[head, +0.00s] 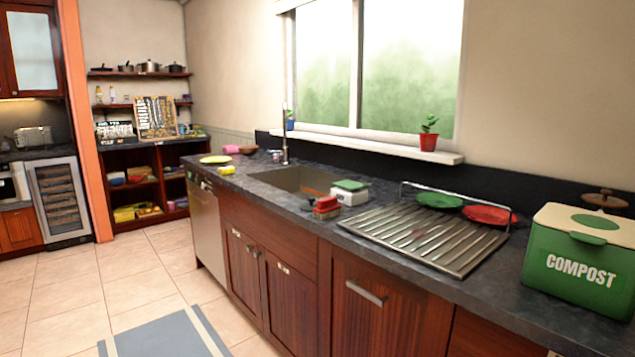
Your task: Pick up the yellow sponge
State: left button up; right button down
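A small yellow object (227,169), which looks like the yellow sponge, lies on the dark countertop (288,205) to the left of the sink. It is near the front edge of the counter, just in front of a yellow plate (215,159). It is small and far off, so its details are unclear. Neither of my grippers shows in the head view.
The sink (292,178) with its tap (285,140) is right of the yellow object. A red brush-like item (326,207), a white-and-green box (350,191), a drying rack (430,235) and a compost bin (582,262) stand farther right. The tiled floor is open at left.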

aim_at(228, 169)
jog(key=i+j+u, duration=0.55)
jog(key=i, duration=0.15)
jog(key=i+u, duration=0.3)
jog(key=i+j, duration=0.15)
jog(key=i, duration=0.6)
jog(key=i+j+u, duration=0.1)
jog(key=i, duration=0.6)
jog(key=j, duration=0.1)
